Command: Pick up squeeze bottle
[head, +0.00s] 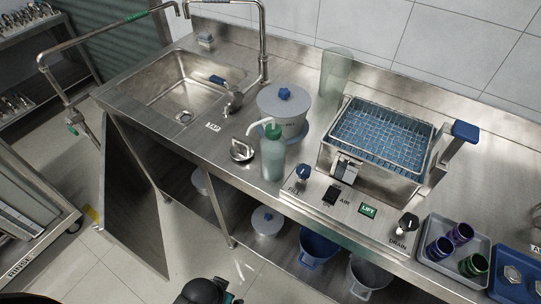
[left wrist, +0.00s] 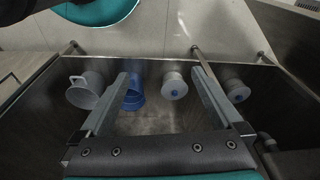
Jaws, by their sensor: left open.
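The squeeze bottle (head: 273,158) is green and translucent with a pale bent nozzle. It stands upright on the steel counter near its front edge, in front of the lidded pot (head: 283,112). I cannot make out the left gripper's fingers in the head view. My right gripper is in neither view.
The fryer-like tank with a blue basket (head: 378,143) stands right of the bottle, behind a control panel (head: 350,208). A loose metal lid (head: 242,150) lies left of the bottle. The sink (head: 185,85) is farther left. Blue bucket (head: 316,247) and other containers sit underneath.

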